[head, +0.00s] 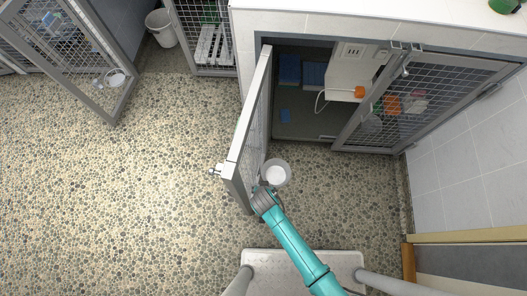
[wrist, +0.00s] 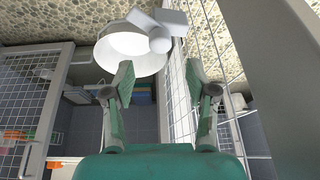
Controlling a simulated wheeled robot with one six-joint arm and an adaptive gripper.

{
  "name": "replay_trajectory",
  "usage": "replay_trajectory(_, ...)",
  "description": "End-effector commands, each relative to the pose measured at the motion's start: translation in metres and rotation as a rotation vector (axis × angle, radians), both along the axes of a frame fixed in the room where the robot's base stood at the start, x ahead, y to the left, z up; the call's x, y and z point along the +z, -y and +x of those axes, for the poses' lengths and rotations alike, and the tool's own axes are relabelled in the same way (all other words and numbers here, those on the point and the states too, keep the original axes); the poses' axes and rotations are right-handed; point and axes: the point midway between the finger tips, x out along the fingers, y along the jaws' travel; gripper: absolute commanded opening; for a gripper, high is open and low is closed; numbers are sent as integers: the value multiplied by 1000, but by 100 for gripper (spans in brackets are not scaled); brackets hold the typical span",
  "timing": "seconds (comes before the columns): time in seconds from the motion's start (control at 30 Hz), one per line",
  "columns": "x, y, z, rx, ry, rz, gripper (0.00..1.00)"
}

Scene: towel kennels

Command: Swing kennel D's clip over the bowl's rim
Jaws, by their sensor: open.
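The bowl (head: 277,171) is pale and round and hangs at the inner side of the open kennel door (head: 249,125), low down near its free end. It also shows in the wrist view (wrist: 118,52), at the upper left of my fingers. A pale grey clip with a round knob (wrist: 160,44) overlaps the bowl's right side in the wrist view. I cannot tell whether it sits over the rim or beside it. My gripper (wrist: 158,70) is open and empty, with its fingers apart just short of the knob. In the head view my gripper (head: 264,196) covers the clip area.
The door's wire mesh (wrist: 180,95) runs close along my right finger. The open kennel (head: 300,105) holds blue towels (head: 289,70) and a white unit with an orange part. A step stool (head: 310,262) stands below my arm. Pebbled floor at the left is clear.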

Motion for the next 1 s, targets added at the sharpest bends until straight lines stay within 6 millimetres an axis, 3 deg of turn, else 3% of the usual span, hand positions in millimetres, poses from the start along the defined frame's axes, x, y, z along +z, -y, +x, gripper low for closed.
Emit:
replay_trajectory(0.4,-53,-2,22,0,0,0,57)
replay_trajectory(0.9,-63,-2,26,0,1,1,57)
replay_trajectory(0.93,-63,-2,26,0,1,1,55)
replay_trajectory(1.0,-63,-2,26,0,1,1,37)
